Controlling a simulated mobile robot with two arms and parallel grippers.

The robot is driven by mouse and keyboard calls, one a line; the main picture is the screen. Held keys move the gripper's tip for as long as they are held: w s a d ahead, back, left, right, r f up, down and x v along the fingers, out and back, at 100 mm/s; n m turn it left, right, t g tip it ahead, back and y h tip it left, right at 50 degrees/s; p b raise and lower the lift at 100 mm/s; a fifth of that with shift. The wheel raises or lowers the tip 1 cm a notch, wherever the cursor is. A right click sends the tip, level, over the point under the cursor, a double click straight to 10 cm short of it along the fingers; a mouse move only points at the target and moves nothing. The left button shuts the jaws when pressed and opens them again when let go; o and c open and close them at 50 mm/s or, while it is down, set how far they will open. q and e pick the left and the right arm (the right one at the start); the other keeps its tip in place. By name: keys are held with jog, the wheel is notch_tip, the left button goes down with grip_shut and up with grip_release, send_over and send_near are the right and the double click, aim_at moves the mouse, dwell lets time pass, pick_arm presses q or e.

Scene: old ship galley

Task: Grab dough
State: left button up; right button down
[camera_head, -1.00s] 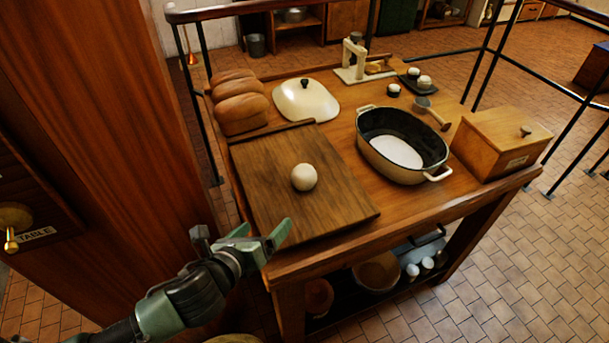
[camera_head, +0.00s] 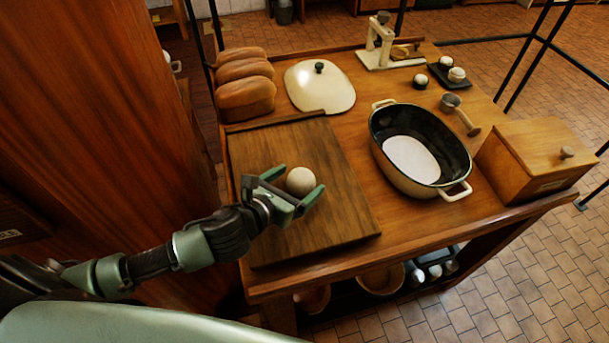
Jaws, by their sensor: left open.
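The dough (camera_head: 301,180) is a small pale ball resting on the dark wooden board (camera_head: 335,217) on the table. My left gripper (camera_head: 296,185) is open at the dough, with one finger on its far-left side and the other on its near-right side. The dough shows between the fingertips; I cannot tell whether either finger touches it. My right gripper is not in view.
A wooden box (camera_head: 540,155) stands at the table's right end. A scoop (camera_head: 458,112) lies behind the pot.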

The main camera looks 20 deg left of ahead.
aim_at(307, 174)
pick_arm(q)
jog(key=p+x, duration=0.1)
jog(key=x, duration=0.2)
jog(key=shift+f, duration=0.1)
jog(key=shift+x, duration=1.1)
jog(key=shift+f, duration=0.1)
jog(key=shift+s, duration=0.1)
jog(key=c, duration=1.5)
jog(key=shift+c, duration=0.7)
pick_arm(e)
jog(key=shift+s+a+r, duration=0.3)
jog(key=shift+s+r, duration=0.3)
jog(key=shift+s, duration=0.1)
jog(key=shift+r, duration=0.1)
